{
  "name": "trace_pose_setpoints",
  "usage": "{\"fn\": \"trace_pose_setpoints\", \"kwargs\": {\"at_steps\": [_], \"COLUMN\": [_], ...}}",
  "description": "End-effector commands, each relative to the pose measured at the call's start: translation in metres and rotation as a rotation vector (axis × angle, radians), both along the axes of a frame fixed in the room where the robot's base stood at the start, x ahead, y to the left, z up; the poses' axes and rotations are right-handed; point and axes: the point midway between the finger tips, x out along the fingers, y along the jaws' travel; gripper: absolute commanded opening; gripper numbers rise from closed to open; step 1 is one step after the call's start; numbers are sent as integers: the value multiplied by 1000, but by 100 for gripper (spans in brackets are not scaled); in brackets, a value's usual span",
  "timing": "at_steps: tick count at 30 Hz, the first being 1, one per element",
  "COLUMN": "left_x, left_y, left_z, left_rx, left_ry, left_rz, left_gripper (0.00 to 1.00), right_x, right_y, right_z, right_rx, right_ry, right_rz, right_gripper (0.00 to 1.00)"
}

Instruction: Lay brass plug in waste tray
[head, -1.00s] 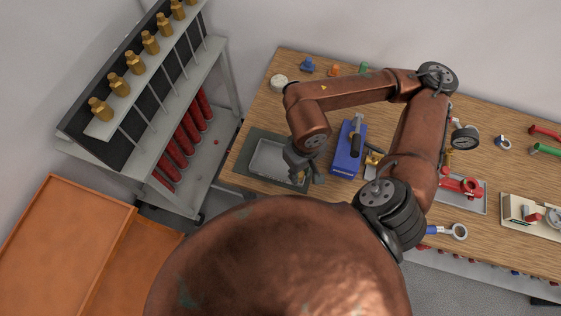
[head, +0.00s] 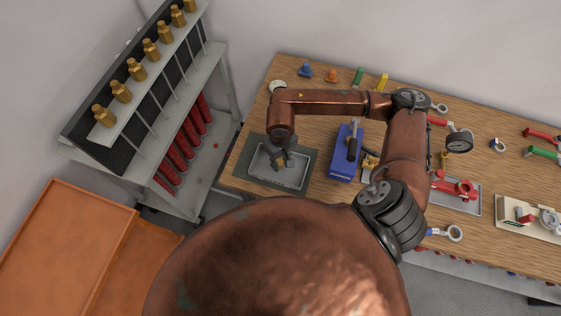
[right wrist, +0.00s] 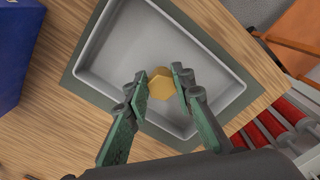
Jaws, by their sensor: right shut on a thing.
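The brass plug (right wrist: 160,83) is between the fingertips of my right gripper (right wrist: 157,90) in the right wrist view, and the gripper is shut on it. Only its gold end shows there. In the head view my right gripper (head: 282,160) points down over the grey waste tray (head: 300,180), which lies on a dark green mat. The tray also shows in the right wrist view (right wrist: 125,50) and looks empty apart from the plug in front of it. I cannot tell whether the plug touches the tray floor. My left gripper is not in view.
A blue box (head: 345,160) stands right of the tray on the wooden bench (head: 320,130). A rack with brass sprinkler heads (head: 137,70) and red cylinders (head: 180,150) stands to the left. Red and green valve handles and a gauge (head: 459,141) lie at right.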

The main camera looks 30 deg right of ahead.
Motion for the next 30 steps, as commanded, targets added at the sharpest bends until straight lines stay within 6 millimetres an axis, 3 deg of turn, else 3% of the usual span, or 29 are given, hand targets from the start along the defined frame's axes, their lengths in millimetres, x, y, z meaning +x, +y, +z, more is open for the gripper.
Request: {"fn": "trace_pose_setpoints", "kwargs": {"at_steps": [13, 14, 15, 21, 30], "left_x": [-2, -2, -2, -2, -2], "left_y": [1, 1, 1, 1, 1], "left_z": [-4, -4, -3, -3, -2], "left_rx": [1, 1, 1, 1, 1], "left_ry": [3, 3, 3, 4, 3], "left_rz": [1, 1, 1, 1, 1], "left_gripper": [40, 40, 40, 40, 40], "right_x": [0, 0, 0, 0, 0], "right_y": [0, 0, 0, 0, 0], "right_z": [-7, -7, -6, -6, -5], "right_rx": [0, 0, 0, 0, 0], "right_ry": [0, 0, 0, 0, 0], "right_rz": [1, 0, 0, 0, 0], "right_gripper": [0, 23, 26, 40, 40]}}
